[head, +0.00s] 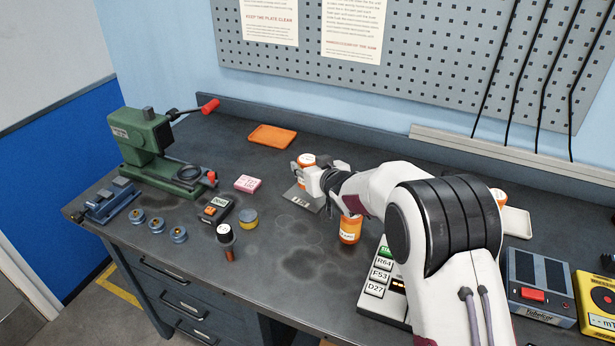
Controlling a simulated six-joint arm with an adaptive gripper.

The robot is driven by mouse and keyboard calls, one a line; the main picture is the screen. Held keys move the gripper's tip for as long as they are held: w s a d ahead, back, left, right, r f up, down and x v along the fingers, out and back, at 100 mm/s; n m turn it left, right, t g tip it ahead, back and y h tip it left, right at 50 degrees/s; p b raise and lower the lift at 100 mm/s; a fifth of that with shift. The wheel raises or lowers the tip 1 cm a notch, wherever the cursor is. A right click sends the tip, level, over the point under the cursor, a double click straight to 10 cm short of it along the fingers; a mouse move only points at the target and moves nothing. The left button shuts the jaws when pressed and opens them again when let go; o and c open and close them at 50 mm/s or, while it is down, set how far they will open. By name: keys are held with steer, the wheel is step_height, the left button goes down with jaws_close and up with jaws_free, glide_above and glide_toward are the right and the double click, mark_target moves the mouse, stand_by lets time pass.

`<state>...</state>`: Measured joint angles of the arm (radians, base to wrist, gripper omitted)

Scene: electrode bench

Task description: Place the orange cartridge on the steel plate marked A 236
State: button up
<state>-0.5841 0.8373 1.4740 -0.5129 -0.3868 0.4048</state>
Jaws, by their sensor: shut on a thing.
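My gripper (303,173) is at the middle of the bench, reaching left and shut on an orange cartridge (307,159) with a white top. The gripper hides the cartridge's lower part, and I cannot tell whether its base touches anything. A steel plate (297,198) with a small dark-marked label lies just in front of and below the gripper. The gripper partly covers the plate, and its marking is too small to read. A second orange cartridge (349,231) with a white label stands upright to the right of the plate, below my wrist.
Another orange item (499,196) shows behind my arm near a white tray (517,221). A keypad box (377,278) stands in front. An orange tray (272,136) lies behind. A green machine (139,137), pink block (247,183) and small pots are left. The front middle is clear.

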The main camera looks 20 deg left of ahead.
steer(key=shift+f, duration=1.85)
steer(key=shift+f, duration=0.1)
steer(key=o, duration=1.2)
steer(key=shift+o, duration=0.2)
steer(key=shift+s, duration=0.1)
steer(key=v, duration=1.2)
